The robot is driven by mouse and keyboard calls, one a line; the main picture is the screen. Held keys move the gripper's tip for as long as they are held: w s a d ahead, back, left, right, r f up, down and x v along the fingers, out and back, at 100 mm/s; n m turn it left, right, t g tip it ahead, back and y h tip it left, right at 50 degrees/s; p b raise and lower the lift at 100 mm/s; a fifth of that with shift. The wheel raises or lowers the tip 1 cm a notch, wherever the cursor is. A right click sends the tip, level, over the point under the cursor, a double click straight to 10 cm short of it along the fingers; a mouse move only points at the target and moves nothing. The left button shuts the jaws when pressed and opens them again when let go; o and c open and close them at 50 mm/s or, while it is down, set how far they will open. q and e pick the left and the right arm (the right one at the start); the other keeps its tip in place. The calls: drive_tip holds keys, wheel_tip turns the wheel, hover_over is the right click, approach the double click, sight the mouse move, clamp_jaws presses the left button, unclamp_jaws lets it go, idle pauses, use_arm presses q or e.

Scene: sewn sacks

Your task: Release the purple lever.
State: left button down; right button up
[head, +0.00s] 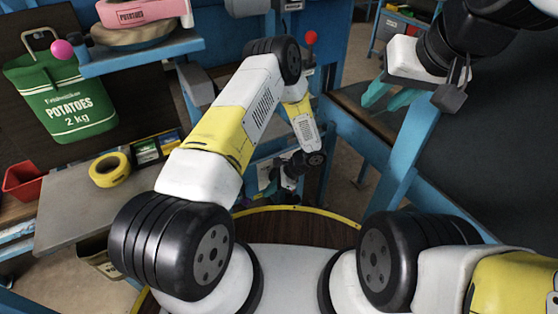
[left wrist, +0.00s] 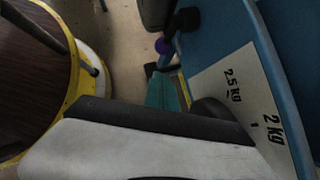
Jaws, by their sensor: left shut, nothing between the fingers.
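A purple ball knob (left wrist: 162,46) on a dark lever arm (left wrist: 187,19) shows at the top of the left wrist view, beside a blue machine panel. In the head view a small purple spot low in the middle may be the same knob, but my left arm mostly hides that area. My left gripper (left wrist: 166,95) is shut and empty, its teal fingers just below the knob in the wrist view, with a gap in the picture. My right gripper (head: 389,97) is raised at the upper right, its teal fingers apart and empty.
The blue panel carries a white scale plate (left wrist: 237,98) marked 2.5 kg and 2 kg. A green potato sack (head: 65,95) hangs at the left, near a pink ball knob (head: 62,49). A red ball knob (head: 311,37) stands at the back. Yellow tape (head: 110,169) lies on a grey table (head: 75,205).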

sight(243, 194)
use_arm(q)
drive_tip(key=a+f, duration=0.2)
drive_tip(key=a, duration=0.1)
drive_tip(key=a+f, duration=0.1)
drive_tip(key=a, duration=0.1)
drive_tip(key=shift+s, duration=0.3)
